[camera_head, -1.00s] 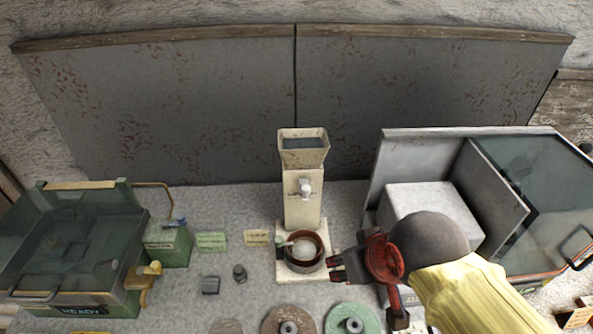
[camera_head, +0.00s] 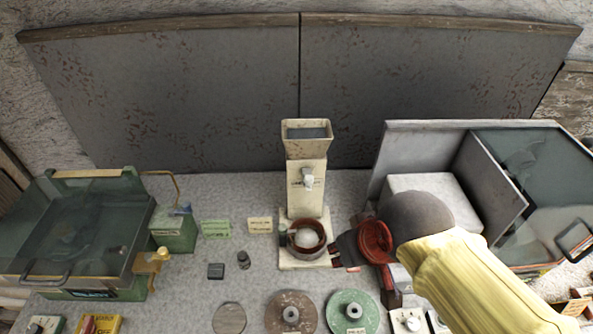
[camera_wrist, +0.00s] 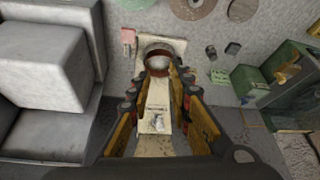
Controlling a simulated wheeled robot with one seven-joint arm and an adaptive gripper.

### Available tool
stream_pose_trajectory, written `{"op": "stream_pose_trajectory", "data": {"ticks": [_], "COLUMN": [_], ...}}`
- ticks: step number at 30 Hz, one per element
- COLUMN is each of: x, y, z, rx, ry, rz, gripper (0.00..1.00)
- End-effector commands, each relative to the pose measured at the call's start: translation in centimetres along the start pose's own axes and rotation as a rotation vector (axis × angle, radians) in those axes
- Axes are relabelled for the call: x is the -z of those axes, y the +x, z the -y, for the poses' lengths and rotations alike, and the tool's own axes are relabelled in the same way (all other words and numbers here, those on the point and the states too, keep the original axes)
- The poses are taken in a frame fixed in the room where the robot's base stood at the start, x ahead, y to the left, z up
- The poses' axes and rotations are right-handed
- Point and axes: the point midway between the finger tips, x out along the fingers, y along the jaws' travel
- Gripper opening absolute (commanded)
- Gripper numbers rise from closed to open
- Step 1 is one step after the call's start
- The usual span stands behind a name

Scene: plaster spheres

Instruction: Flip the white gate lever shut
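The white gate lever (camera_head: 308,180) is on the front of a cream dispenser column (camera_head: 305,205) with a square hopper (camera_head: 307,133) on top. It also shows in the wrist view (camera_wrist: 158,122). Whether the gate is open or shut I cannot tell. A reddish-brown ring-shaped bowl (camera_head: 307,237) with pale contents stands on the dispenser's base. My gripper (camera_head: 342,251) is low, just right of the bowl, below the lever. In the wrist view its fingers (camera_wrist: 159,88) are spread, with the column and bowl visible between them. It holds nothing that I can see.
A grey box-like cabinet (camera_head: 400,140) with a glass panel stands close on the right. A green glass-covered machine (camera_head: 80,235) is on the left. Round discs (camera_head: 291,313) lie in front. Two small cards (camera_head: 260,225) stand left of the dispenser. The bench between them is partly clear.

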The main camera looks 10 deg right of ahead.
Motion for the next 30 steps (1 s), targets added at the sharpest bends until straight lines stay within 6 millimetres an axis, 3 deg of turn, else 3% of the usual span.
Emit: {"op": "stream_pose_trajectory", "data": {"ticks": [9,20,30], "x": [4.9,11.6,18.1], "y": [-0.5,0.3,2.8], "z": [2.6,5.5,8.7], "rx": [0.022,0.023,0.040], "ry": [-0.096,-0.323,-0.670], "rz": [0.161,0.306,0.432], "gripper": [0.00,0.00,0.00]}}
